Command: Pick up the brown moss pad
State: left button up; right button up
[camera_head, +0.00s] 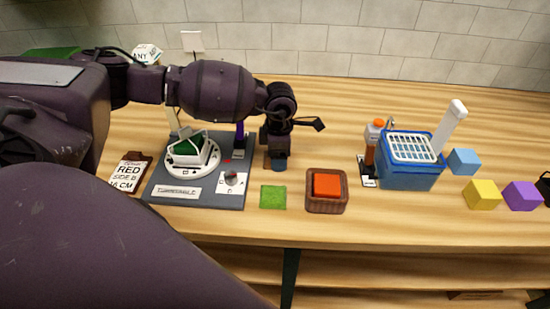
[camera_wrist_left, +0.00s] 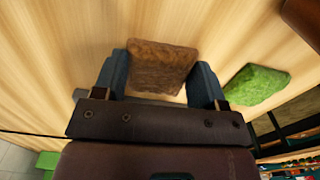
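The brown moss pad (camera_wrist_left: 162,66) is a rough, square brown piece in the left wrist view. It lies between the two fingers of my left gripper (camera_wrist_left: 160,88), which are spread wide on either side of it. I cannot tell whether the fingers touch its sides.
A green moss pad (camera_head: 273,196) lies close by, in front of my left gripper. A grey board (camera_head: 160,170) stands left; a blue bin (camera_head: 410,180) and coloured cubes stand right. A dark piece shows at the right edge.

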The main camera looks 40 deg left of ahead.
pick_arm(q)
jog(key=shift+c, duration=0.7)
